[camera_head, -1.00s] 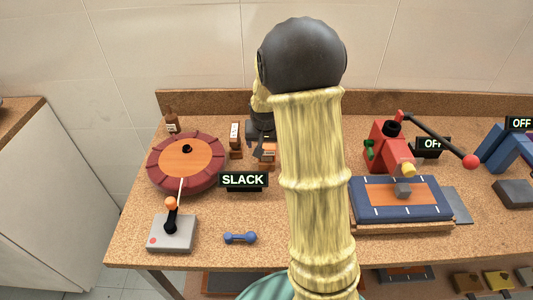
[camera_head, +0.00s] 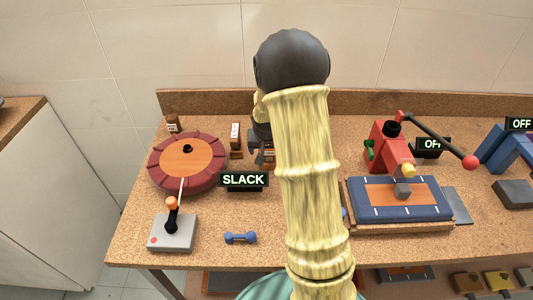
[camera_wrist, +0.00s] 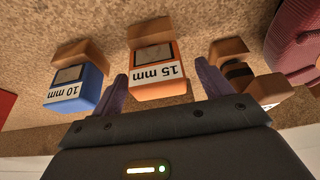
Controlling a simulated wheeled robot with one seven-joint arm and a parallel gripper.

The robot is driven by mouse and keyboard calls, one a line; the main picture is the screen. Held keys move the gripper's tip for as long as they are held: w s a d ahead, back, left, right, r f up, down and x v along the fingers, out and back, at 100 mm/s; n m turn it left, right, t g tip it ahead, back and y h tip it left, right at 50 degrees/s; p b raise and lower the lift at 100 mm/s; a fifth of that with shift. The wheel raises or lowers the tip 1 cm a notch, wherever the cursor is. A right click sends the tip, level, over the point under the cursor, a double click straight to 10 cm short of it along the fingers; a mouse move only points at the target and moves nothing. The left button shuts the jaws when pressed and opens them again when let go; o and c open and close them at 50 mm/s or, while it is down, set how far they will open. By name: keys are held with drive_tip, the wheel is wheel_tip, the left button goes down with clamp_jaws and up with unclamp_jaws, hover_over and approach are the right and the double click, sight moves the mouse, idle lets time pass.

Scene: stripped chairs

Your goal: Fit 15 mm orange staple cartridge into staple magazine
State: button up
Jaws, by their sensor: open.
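In the wrist view, the orange cartridge (camera_wrist: 158,78) marked "15 mm" stands between the two purple fingers of my open gripper (camera_wrist: 161,72). The fingers are on either side of it; I see no clear grip. In the head view, my gripper (camera_head: 263,148) is at the back of the bench, mostly hidden by my arm, and covers much of the orange cartridge. I cannot tell which part is the staple magazine. A red lever machine (camera_head: 385,148) stands at the right.
A blue "10 mm" cartridge (camera_wrist: 76,84) stands left of the orange one, a brown-and-black one (camera_wrist: 245,82) right. The red turntable (camera_head: 213,178), SLACK sign (camera_head: 244,180), joystick box (camera_head: 172,232) and blue dumbbell (camera_head: 240,238) are at left. A blue padded board (camera_head: 378,208) lies at right.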

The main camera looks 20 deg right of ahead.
drive_tip(key=shift+d, duration=0.1)
drive_tip(key=shift+s+d, duration=0.1)
drive_tip(key=c, duration=1.1)
drive_tip(key=shift+r, duration=0.55)
wheel_tip(320, 180, up, 9)
drive_tip(key=shift+r, duration=0.1)
